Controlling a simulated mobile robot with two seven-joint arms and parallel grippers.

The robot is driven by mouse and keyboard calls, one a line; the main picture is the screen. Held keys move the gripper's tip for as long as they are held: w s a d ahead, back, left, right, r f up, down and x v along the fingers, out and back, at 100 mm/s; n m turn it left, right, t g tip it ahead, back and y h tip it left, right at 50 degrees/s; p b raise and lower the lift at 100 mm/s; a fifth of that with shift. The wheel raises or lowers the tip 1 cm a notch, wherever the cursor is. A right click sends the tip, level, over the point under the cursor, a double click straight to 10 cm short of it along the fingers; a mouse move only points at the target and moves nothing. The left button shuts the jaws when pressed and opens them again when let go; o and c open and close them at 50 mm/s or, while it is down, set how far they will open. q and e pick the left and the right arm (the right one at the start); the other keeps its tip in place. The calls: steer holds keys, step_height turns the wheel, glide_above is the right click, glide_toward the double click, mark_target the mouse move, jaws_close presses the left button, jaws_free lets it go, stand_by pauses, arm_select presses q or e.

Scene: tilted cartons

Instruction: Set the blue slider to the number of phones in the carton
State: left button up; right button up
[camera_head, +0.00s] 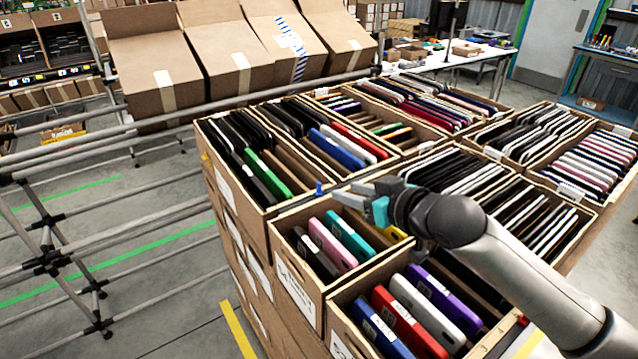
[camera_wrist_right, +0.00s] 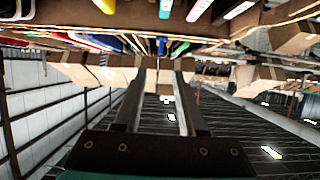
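The small blue slider (camera_head: 319,188) stands on the carton rim where two cartons meet; I cannot tell which one it belongs to, and its setting is too small to read. My right gripper (camera_head: 347,198) is just right of it, above the near carton (camera_head: 298,283). In the right wrist view the fingers (camera_wrist_right: 160,78) are apart and empty, with the blue slider (camera_wrist_right: 161,45) beyond the tips. My left gripper is not in view.
More filled cartons spread to the right. A grey pipe rack (camera_head: 110,240) stands left, with empty tilted cartons (camera_head: 155,80) at the back.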

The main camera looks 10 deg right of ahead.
mark_target(320, 183)
steer(key=x, duration=1.1)
steer(key=shift+w+a, duration=0.2)
steer(key=shift+w, duration=0.1)
steer(key=shift+f, duration=0.1)
steer(key=shift+c, duration=0.2)
jaws_close()
stand_by(0.8)
